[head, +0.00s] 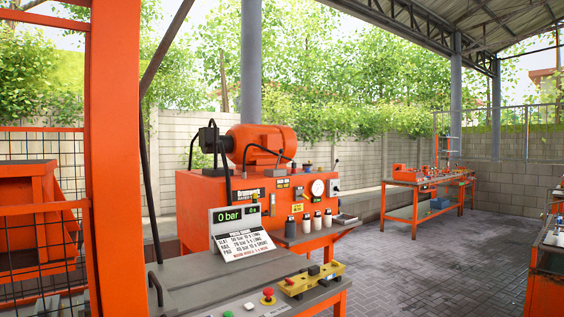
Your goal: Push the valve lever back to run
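An orange hydraulic unit (226,190) with an orange motor (262,144) on top stands at the middle. A thin dark lever (335,166) stands up at the right end of the unit, above a small grey box (334,186). It looks roughly upright, but it is too small to tell its exact setting or read any run mark. A round gauge (318,188) is on the front face. A display (236,214) reads 0 bar, above a printed card (243,245). Neither of my grippers is in view.
A grey-topped bench (190,285) in front carries a red push button (268,295) and a yellow fixture (312,281). Several small bottles (307,222) stand by the unit. An orange post (117,150) and mesh fence are at left.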

